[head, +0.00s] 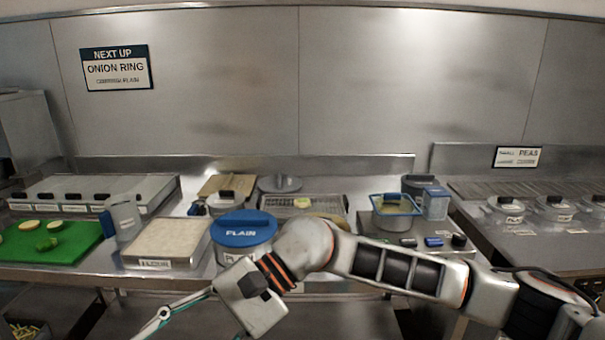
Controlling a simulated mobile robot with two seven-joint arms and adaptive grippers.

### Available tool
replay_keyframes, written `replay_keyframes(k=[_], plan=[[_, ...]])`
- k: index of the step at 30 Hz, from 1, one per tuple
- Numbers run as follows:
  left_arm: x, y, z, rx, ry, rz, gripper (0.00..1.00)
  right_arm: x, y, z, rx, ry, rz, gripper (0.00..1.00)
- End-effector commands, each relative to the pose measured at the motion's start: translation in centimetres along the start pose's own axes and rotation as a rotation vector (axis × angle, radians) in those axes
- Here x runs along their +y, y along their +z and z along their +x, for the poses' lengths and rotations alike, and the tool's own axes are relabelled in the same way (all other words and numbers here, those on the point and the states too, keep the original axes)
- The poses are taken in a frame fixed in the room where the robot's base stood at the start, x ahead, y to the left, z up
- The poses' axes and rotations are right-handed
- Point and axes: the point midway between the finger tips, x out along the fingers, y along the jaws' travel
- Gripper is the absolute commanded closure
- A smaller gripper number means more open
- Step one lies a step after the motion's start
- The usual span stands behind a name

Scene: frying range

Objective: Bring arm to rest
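My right arm (400,270) comes in from the lower right and reaches left across the front of the counter. Its wrist end (250,298) is low, left of the picture's middle, in front of the blue-lidded tub. A thin grey part with a teal edge (180,304) runs from there to the lower left; it looks like part of my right gripper (165,314). The fingertips are not clear and the bottom edge cuts off the view, so open or shut cannot be told. My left gripper is not in view.
A blue-lidded tub marked PLAIN (242,230) stands close behind the arm. A pale tray (168,242), a green board (50,243) and a blue-rimmed fry basket (396,204) are on the counter. Lidded pots (507,210) stand at right. A wall sign (117,68) reads ONION RING.

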Motion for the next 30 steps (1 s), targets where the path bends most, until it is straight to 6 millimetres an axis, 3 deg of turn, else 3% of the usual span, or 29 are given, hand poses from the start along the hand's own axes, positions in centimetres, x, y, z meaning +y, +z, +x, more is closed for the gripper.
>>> replay_keyframes(k=[3,8,13,17,20,23,26,30], plan=[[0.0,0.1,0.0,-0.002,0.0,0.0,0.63,-2.0,1.9,0.9,-0.154,-0.202,0.24,0.46],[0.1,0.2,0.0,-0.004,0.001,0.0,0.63,-4.8,2.7,-0.6,-0.367,-0.447,0.583,0.46],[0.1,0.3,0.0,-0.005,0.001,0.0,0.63,-6.0,0.8,-4.2,-0.619,-0.684,0.966,0.46],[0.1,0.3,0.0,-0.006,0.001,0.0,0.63,-5.0,-2.3,-7.6,-0.832,-0.85,1.262,0.46],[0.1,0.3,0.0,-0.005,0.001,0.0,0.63,-2.8,-5.4,-10.1,-1.009,-0.971,1.487,0.46],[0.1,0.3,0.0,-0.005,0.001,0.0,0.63,0.7,-8.8,-12.4,-1.199,-1.091,1.701,0.46],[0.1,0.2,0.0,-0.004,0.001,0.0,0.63,5.4,-12.3,-14.2,-1.404,-1.208,1.902,0.46],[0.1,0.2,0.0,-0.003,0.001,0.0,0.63,14.1,-16.4,-15.6,-1.721,-1.374,2.146,0.46]])
